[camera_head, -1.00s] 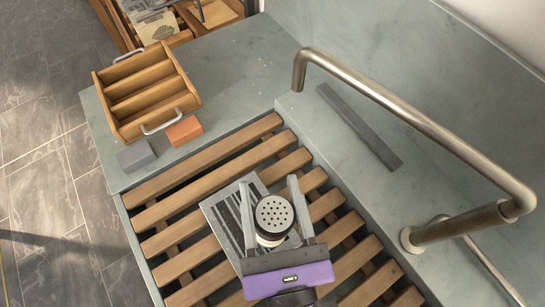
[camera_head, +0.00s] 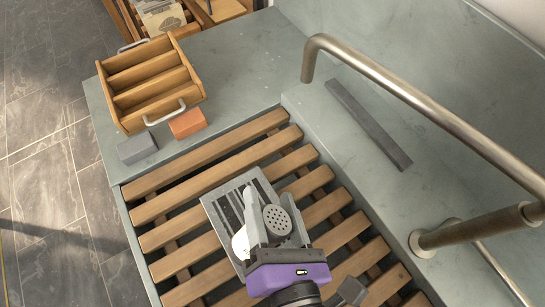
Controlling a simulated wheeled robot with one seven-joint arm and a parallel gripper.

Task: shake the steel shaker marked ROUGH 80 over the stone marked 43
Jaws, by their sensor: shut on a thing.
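My gripper (camera_head: 265,232) is shut on a steel shaker (camera_head: 278,219) with a round perforated lid. The shaker is tilted, its lid turned to the right. It is held over or close above a grey stone slab (camera_head: 222,207) that lies on the wooden slats. The stone shows dark stripes on its upper face and is partly hidden by the gripper and shaker. A pale rounded patch (camera_head: 240,243) shows at the gripper's left. I cannot read a marking on the shaker or the stone.
A wooden rack (camera_head: 150,84) with metal handles stands on the counter. A grey block (camera_head: 137,148) and an orange block (camera_head: 188,123) lie beside it. A dark bar (camera_head: 368,124) lies on the right ledge. A bent metal pipe (camera_head: 420,112) arches over the right side.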

